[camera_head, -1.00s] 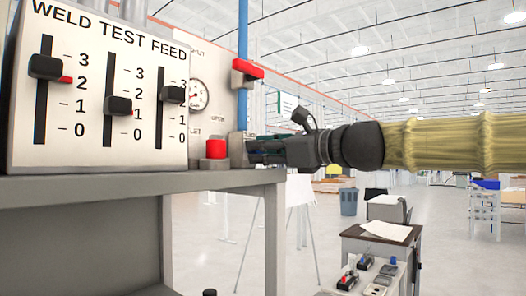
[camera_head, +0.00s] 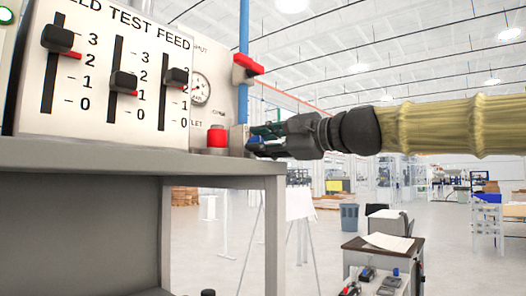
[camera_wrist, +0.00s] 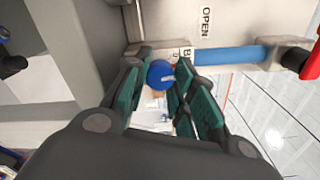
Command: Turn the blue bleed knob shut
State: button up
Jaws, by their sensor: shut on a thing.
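The blue bleed knob (camera_wrist: 161,74) shows in the wrist view, round with a pale mark on its face. It sits beside a label that starts with "B", below a blue pipe (camera_wrist: 245,56). My gripper (camera_wrist: 160,66) has its dark fingers with teal pads on both sides of the knob and is shut on it. In the head view my gripper (camera_head: 258,142) reaches in from the right to the right end of the panel, just above the bench top.
The slider box (camera_head: 105,75) and a red button (camera_head: 217,138) are left of my gripper on the grey bench (camera_head: 120,155). A red valve handle (camera_head: 247,68) is above on the blue pipe. A pressure gauge (camera_head: 199,89) is behind.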

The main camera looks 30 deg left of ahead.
jog(key=n+b, duration=0.2)
jog(key=n, duration=0.2)
jog(key=shift+f, duration=0.2)
jog(key=shift+r+n+b, duration=0.15)
jog(key=shift+n+b, duration=0.75)
jog(key=shift+n, duration=0.7)
jog(key=o, duration=1)
jog(key=shift+o, duration=0.2)
jog(key=shift+d, duration=0.4)
jog(key=d, duration=0.7)
jog(key=shift+s+d+r, duration=0.15)
jog(key=shift+s, duration=0.1)
